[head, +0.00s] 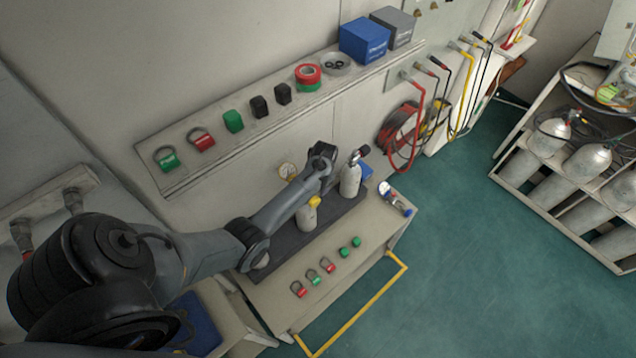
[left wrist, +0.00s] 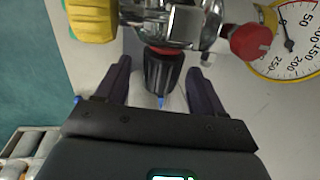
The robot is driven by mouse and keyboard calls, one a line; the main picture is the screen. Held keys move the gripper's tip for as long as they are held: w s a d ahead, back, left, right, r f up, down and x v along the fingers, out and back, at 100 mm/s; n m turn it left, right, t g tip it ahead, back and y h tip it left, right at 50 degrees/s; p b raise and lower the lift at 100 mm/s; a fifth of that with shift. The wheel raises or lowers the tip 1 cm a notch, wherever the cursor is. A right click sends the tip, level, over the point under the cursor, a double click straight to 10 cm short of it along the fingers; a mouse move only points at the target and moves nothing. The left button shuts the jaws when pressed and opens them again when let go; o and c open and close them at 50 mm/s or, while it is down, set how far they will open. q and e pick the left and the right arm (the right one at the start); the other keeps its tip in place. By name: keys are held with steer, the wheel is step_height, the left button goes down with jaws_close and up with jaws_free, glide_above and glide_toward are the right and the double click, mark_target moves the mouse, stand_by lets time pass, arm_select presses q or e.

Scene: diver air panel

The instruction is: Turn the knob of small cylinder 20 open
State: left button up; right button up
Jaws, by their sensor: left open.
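Two small pale cylinders stand on the dark mat of the bench in the head view. One has a yellow knob (head: 314,201); the other cylinder (head: 350,180), to its right, has a metal valve and a dark knob (head: 363,151). I cannot read a number on either. My left gripper (head: 324,154) is beside the top of the right cylinder. In the left wrist view my left gripper (left wrist: 160,68) is open, its fingers on either side of a black knob (left wrist: 162,72) with a red ring, with gaps between. A metal valve body (left wrist: 185,22) is behind it. My right gripper is out of view.
A yellow knob (left wrist: 92,20), a red knob (left wrist: 250,41) and a pressure gauge (left wrist: 288,40) are close around the valve in the left wrist view. A shelf (head: 262,123) with tags and tape runs above the bench. A yellow rail (head: 355,312) edges the bench front.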

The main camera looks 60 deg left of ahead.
arm_select(q)
steer(key=shift+f, duration=0.1)
steer(key=shift+c, duration=0.3)
steer(key=c, duration=1)
steer(key=shift+y+p, duration=0.8)
steer(key=shift+p, duration=0.2)
steer(key=shift+d+y+p, duration=0.15)
steer(key=shift+y+p, duration=0.35)
steer(key=shift+y, duration=0.2)
steer(key=shift+d+f+g+y, duration=0.1)
steer(key=shift+g+y, duration=0.2)
steer(key=shift+y, duration=0.8)
steer(key=shift+w+d+f+y, duration=0.1)
steer(key=shift+d+y, duration=0.05)
steer(key=shift+y, duration=0.65)
steer(key=o, duration=1.1)
steer(key=shift+c, duration=0.2)
